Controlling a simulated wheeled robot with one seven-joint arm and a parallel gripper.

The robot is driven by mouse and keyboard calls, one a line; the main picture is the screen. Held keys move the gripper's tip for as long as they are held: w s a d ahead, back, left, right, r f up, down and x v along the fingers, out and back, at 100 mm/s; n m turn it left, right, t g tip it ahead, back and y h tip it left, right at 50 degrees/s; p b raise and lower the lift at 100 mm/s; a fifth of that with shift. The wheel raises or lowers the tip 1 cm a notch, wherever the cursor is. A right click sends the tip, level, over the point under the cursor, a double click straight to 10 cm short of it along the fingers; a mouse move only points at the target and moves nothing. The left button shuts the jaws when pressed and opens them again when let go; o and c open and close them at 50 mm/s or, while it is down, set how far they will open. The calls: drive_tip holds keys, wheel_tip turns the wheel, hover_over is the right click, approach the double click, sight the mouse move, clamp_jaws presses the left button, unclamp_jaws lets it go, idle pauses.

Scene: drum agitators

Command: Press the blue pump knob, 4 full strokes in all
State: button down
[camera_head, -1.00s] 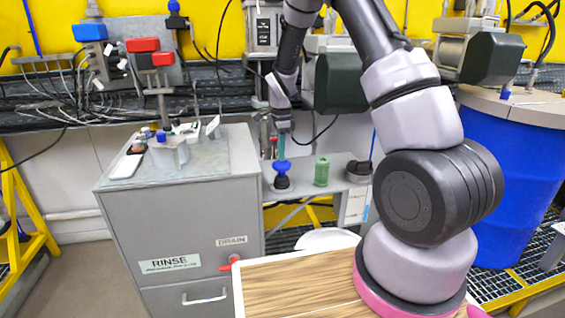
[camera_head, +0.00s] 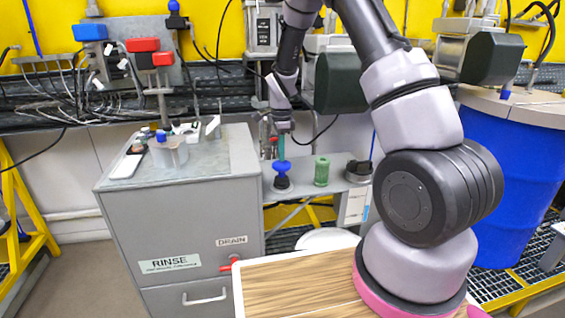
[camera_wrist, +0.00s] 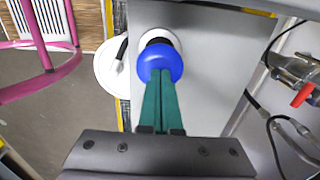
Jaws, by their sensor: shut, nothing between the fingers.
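The blue pump knob (camera_head: 282,167) sits on a dark base on a small grey shelf, right of the rinse cabinet. In the wrist view the round blue knob (camera_wrist: 160,58) shows above a black collar and a white disc. My gripper (camera_head: 281,157) points down from above, directly over the knob. Its two green fingers (camera_wrist: 161,78) are closed together and empty, with their tips at the knob's top. They look to be touching it or very close; the exact contact is hard to tell.
A green cylinder (camera_head: 321,171) and a dark object (camera_head: 359,170) stand right of the knob on the shelf. The grey rinse cabinet (camera_head: 195,225) is close on the left, with a red drain valve (camera_head: 234,260). A blue drum (camera_head: 510,180) stands far right.

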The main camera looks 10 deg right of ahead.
drive_tip(key=shift+f, duration=1.85)
drive_tip(key=shift+r, duration=2.3)
